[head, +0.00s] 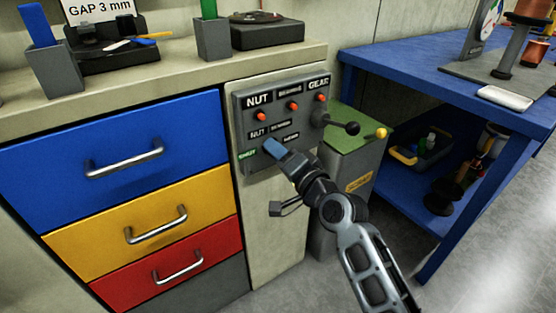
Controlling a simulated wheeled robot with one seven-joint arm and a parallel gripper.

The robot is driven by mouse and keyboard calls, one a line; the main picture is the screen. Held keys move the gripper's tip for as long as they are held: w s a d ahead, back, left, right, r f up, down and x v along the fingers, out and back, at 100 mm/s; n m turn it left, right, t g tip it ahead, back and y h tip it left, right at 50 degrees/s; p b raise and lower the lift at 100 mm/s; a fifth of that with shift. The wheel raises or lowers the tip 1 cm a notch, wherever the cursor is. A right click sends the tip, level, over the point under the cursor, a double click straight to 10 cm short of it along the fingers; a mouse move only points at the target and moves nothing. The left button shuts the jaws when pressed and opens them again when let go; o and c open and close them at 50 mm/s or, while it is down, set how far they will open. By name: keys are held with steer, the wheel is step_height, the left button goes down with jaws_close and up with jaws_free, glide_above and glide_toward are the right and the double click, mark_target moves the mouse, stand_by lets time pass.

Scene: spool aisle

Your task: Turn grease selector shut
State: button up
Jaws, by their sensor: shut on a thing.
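The grey selector panel (247,117) is on the pale cabinet end, right of the drawers. It carries small black labels, including NUT and GEAR, with orange-red buttons, and a green label (247,153) at its lower left.
A lever with a black ball (352,128) sticks out at the panel's right. A green-topped bin (355,150) with a yellow knob stands beside the cabinet. Blue, yellow and red drawers (120,145) are on the left. A blue workbench (400,62) stands right; grey floor (500,260) is clear.

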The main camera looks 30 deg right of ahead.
steer(key=shift+f+n+b, duration=0.15)
steer(key=shift+n+b, duration=1.45)
steer(key=shift+n, duration=0.9)
steer(key=shift+f+n+b, duration=0.1)
steer(key=shift+n+b, duration=1.45)
steer(key=shift+n, duration=0.95)
steer(key=o, duration=0.8)
steer(key=shift+c, duration=0.2)
steer(key=shift+o, duration=1.4)
steer(key=shift+r, duration=0.1)
steer(key=s, duration=0.7)
steer(key=shift+s+d+p, duration=0.15)
steer(key=shift+s+p, duration=0.25)
steer(key=shift+p, duration=0.05)
